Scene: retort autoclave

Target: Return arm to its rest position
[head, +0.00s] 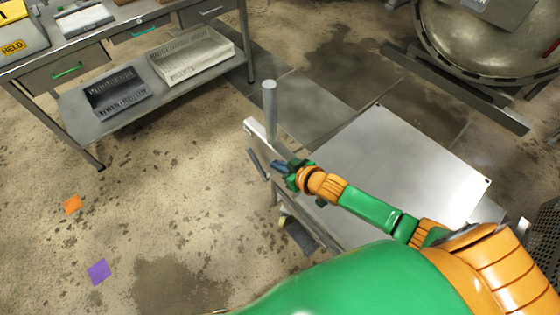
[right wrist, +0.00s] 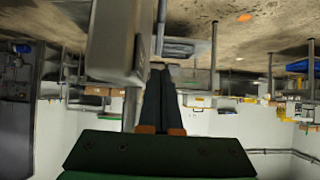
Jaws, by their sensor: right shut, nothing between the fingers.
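My right arm is green and orange and reaches in from the lower right of the head view. Its gripper (head: 279,165) is over the left edge of a grey metal-topped cart (head: 390,155), close to an upright grey post (head: 270,105) and a dark bar (head: 256,163). Whether it touches either cannot be told. In the right wrist view the dark fingers (right wrist: 159,72) lie together with nothing between them, beside a large grey metal part (right wrist: 112,45). My left gripper is not in view.
A steel workbench (head: 130,25) with drawers stands at the upper left, with a dark tray (head: 118,92) and a pale tray (head: 190,58) on its lower shelf. A round metal vessel (head: 490,45) is at the upper right. The floor at left is open, with orange (head: 72,204) and purple (head: 99,271) patches.

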